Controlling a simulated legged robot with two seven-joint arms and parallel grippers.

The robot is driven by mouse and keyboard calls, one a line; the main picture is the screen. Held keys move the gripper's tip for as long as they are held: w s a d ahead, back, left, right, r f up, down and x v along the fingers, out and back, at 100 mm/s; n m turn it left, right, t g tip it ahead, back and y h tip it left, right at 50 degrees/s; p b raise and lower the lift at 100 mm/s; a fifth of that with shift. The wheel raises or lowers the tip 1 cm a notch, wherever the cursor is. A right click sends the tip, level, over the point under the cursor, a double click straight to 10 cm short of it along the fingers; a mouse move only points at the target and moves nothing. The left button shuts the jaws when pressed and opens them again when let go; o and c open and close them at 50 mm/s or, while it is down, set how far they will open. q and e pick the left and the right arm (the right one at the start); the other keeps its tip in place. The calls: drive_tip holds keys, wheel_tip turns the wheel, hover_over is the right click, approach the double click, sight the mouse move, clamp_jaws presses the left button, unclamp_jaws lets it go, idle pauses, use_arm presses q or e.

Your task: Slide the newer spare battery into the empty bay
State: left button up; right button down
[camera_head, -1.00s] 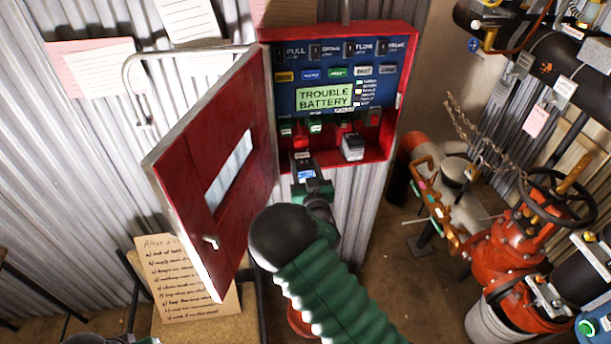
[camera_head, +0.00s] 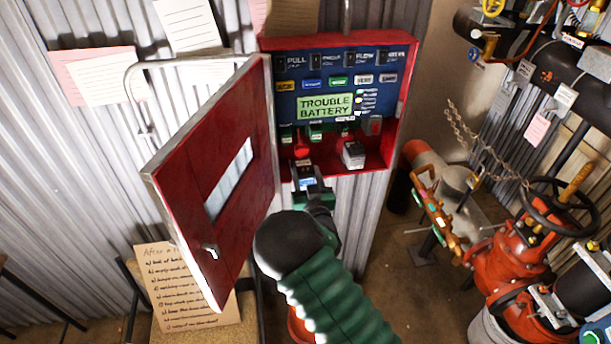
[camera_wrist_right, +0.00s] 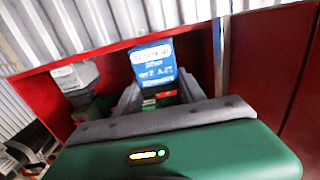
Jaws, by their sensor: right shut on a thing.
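The red cabinet (camera_head: 398,100) stands open on the wall, its lit display (camera_head: 324,106) reading "TROUBLE BATTERY". My right gripper (camera_head: 306,172) is shut on a battery with a blue and white label (camera_head: 306,180), at the lower left of the cabinet opening. The right wrist view shows the label of this held battery (camera_wrist_right: 155,65) between the gripper's fingers (camera_wrist_right: 158,98). Another battery, pale grey on top (camera_head: 354,154), sits on the cabinet floor to the right; it also shows in the wrist view (camera_wrist_right: 75,78). My gripper partly hides the left bay. My left gripper is not in view.
The red cabinet door (camera_head: 180,205) with a window hangs open close left of my right arm. A handwritten card (camera_head: 182,285) stands below it. Red valves (camera_head: 510,255) with a handwheel and a chain (camera_head: 478,145) are at the right.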

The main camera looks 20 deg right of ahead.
sight(302, 161)
drive_tip(key=shift+r, duration=0.2)
idle(0.7)
drive_tip(key=shift+b+x, duration=1.55)
drive_tip(key=shift+x, duration=1.45)
drive_tip(key=c, duration=0.6)
unclamp_jaws()
drive_tip(key=shift+a, duration=0.1)
drive_tip(key=shift+f, duration=0.15)
drive_tip(key=shift+s, duration=0.2)
drive_tip(key=b+v, duration=0.1)
drive_tip(key=v, duration=1.5)
drive_tip(key=shift+s+b, duration=0.25)
drive_tip(key=shift+b, duration=0.1)
drive_tip(key=shift+a, duration=0.1)
